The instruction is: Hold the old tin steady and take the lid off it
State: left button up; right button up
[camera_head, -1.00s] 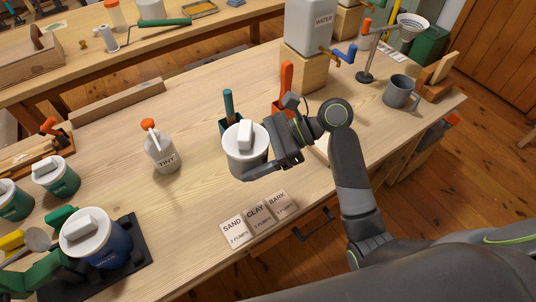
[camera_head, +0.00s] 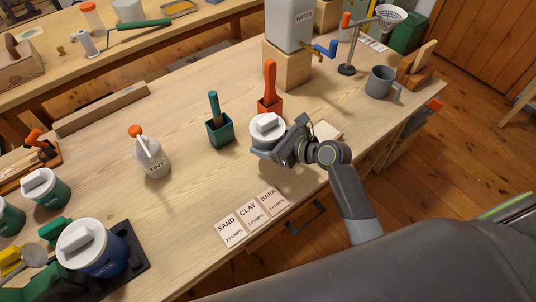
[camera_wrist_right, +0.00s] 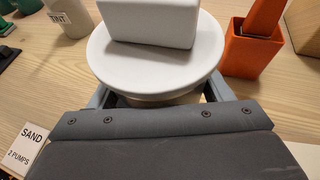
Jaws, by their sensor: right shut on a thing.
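A pale tin with a wide white lid (camera_head: 267,127) and a block-shaped handle is at the middle right of the bench, in front of the orange pot. My right gripper (camera_head: 270,149) is shut on this tin from the near side. In the right wrist view the lid (camera_wrist_right: 155,55) fills the upper middle, level, with the fingers below its rim on either side. The lid hides most of the tin's body, and I cannot tell whether its base touches the bench. A blue tin (camera_head: 105,257) with a white lid stands at the lower left. My left gripper is not in view.
A TINT bottle (camera_head: 153,158) is to the left, label tiles (camera_head: 249,215) lie in front, and a grey mug (camera_head: 380,83) is at the right. The bench between is clear.

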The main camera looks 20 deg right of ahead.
jog(key=shift+f+b, duration=0.6)
jog(key=shift+f, duration=2.3)
jog(key=shift+f, duration=0.1)
jog(key=o, duration=1.4)
jog(key=shift+s+d, duration=0.15)
jog(key=v, duration=1.1)
jog(key=shift+s+d+r+p, duration=0.15)
jog(key=shift+s+r+p, duration=0.1)
jog(key=shift+p, duration=0.15)
